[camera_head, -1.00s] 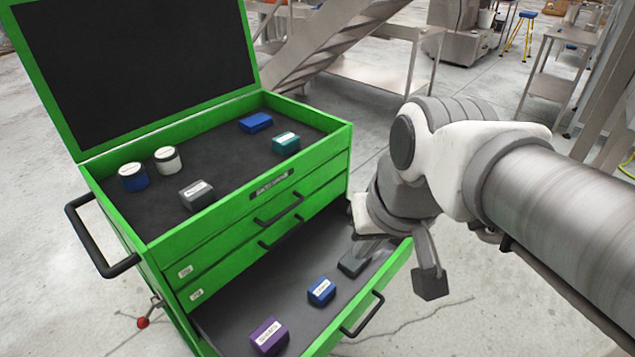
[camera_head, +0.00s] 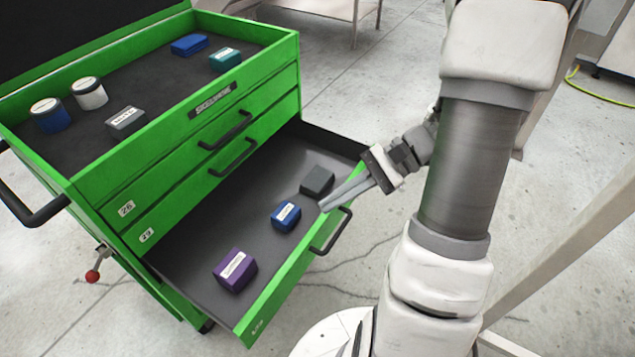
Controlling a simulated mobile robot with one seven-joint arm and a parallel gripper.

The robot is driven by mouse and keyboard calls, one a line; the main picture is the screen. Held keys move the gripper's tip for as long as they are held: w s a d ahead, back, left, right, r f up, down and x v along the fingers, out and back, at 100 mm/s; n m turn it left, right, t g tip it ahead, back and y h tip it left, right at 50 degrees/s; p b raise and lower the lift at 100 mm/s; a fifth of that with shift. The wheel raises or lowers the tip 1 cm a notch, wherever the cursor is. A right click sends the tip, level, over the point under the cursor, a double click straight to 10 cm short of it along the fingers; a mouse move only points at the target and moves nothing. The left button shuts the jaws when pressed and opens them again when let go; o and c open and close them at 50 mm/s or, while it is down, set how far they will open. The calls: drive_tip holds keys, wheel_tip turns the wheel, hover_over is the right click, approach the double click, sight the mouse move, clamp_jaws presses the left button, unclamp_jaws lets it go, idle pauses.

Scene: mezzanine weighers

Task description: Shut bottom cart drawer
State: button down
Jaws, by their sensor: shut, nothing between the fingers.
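The green cart's bottom drawer (camera_head: 195,279) is pulled well out. Inside it lie a purple block (camera_head: 235,270), a blue block (camera_head: 286,216) and a dark grey block (camera_head: 317,181). A black bar handle (camera_head: 331,232) sits on the drawer's front. My gripper (camera_head: 322,207) is shut and empty. Its fingertips point left and appear in front of or over the drawer's front edge, just above the handle; I cannot tell whether they touch it. The two upper drawers (camera_head: 205,160) are shut.
The cart's open top tray (camera_head: 75,150) holds blue (camera_head: 189,44), teal (camera_head: 225,60) and grey (camera_head: 127,122) blocks and two round jars (camera_head: 90,93). A side handle (camera_head: 38,214) sticks out left. A yellow hose (camera_head: 600,92) lies at right. The floor before the drawer looks clear.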

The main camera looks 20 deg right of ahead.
drive_tip(key=d+f+m+t+y+b, duration=0.2)
drive_tip(key=d+f+m+t+b, duration=0.35)
drive_tip(key=f, duration=0.55)
drive_tip(key=m+t+h+b, duration=0.2)
drive_tip(key=m+t+h, duration=0.2)
drive_tip(key=m+t, duration=0.55)
approach(328, 217)
drive_tip(key=shift+g, duration=0.5)
drive_tip(key=b+x, duration=0.2)
drive_tip(key=x, duration=0.4)
drive_tip(key=shift+w+r+b, duration=0.2)
drive_tip(key=shift+w+b, duration=0.1)
drive_tip(key=shift+w, duration=0.15)
drive_tip(key=shift+a, duration=0.1)
